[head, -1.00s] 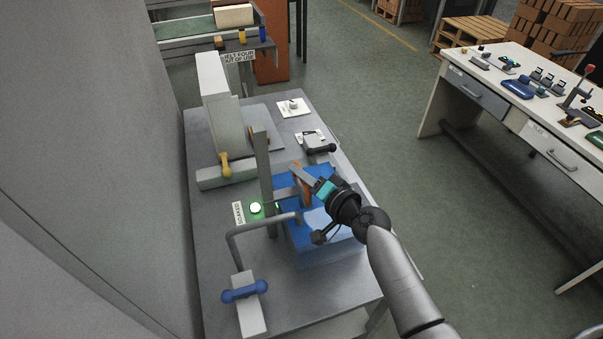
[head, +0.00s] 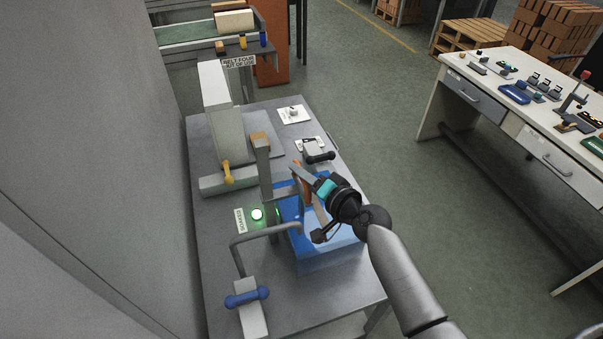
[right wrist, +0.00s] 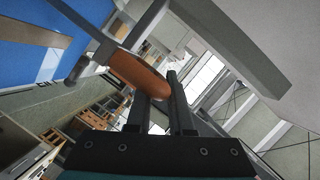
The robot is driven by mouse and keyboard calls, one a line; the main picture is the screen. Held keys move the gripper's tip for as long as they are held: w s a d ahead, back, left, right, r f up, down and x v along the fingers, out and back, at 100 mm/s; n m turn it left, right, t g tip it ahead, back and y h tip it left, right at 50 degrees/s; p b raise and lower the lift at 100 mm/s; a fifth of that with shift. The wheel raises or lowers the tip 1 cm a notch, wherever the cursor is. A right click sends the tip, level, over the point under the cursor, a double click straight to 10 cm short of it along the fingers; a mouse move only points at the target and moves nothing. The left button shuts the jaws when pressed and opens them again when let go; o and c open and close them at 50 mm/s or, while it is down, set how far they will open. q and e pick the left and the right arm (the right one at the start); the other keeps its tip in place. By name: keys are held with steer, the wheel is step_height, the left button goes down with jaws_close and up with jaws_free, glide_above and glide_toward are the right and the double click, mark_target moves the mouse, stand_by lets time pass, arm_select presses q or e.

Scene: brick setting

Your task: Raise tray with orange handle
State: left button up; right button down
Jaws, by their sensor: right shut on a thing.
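The orange handle (head: 306,193) stands over a blue open container (head: 330,262) on the grey bench, beside an upright grey post (head: 265,180). A grey bar runs between the post and the handle. My right gripper (head: 312,183) is shut on the orange handle. The right wrist view shows the handle (right wrist: 138,74) at the fingertips (right wrist: 160,90), with blue surfaces at the upper left. The tray itself is not clearly told apart from the blue container, as my gripper and wrist cover part of it. My left gripper is not in view.
A yellow lever (head: 227,172) and a black-handled device (head: 318,156) are farther back. A white workbench (head: 450,105) stands right across open floor.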

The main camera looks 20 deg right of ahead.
step_height(320, 180, up, 8)
steer(key=p, duration=0.5)
steer(key=shift+w+p, duration=0.15)
steer(key=shift+p, duration=0.25)
steer(key=c, duration=1.1)
jaws_free()
steer(key=shift+o, duration=1.4)
steer(key=shift+f, duration=0.15)
